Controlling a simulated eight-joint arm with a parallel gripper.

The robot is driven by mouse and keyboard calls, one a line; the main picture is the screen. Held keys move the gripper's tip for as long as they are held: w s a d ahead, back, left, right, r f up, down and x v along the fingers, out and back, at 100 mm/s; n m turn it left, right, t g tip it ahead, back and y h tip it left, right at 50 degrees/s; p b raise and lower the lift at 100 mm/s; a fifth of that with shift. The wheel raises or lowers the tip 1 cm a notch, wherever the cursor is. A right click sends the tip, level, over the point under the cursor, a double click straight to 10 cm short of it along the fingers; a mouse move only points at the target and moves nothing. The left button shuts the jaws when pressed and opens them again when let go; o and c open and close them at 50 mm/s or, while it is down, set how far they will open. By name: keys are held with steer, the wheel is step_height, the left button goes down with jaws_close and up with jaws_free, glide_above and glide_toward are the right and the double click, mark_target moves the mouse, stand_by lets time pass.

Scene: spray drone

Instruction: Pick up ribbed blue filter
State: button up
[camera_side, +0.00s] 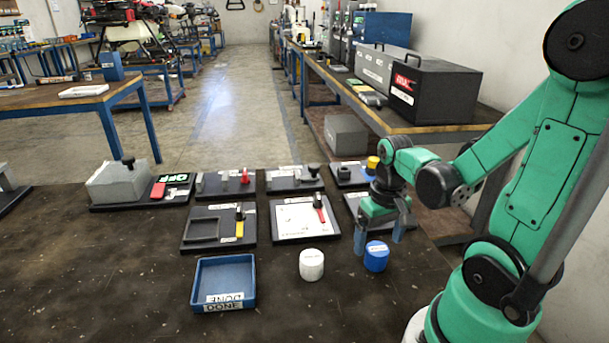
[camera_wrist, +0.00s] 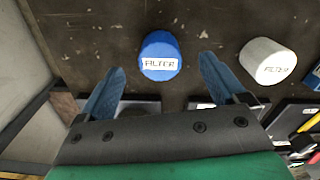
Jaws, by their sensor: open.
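The blue filter (camera_side: 376,257) stands on the dark table near its right side, with a white label on it. My gripper (camera_side: 380,240) is open and empty, pointing down just behind the blue filter in the side view. In the wrist view the blue fingers of my gripper (camera_wrist: 158,75) are spread wide, one to each side of the filter. I see no clear contact between them.
A white filter (camera_side: 311,265) stands left of the blue one. A blue tray (camera_side: 224,258) labelled DONE sits further left. Several dark fixture boards, including one with a white face (camera_side: 304,221), lie behind. The front of the table is clear.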

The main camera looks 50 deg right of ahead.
steer(key=shift+f, duration=1.3)
steer(key=c, duration=1.3)
steer(key=shift+r, duration=0.1)
steer(key=shift+c, duration=0.2)
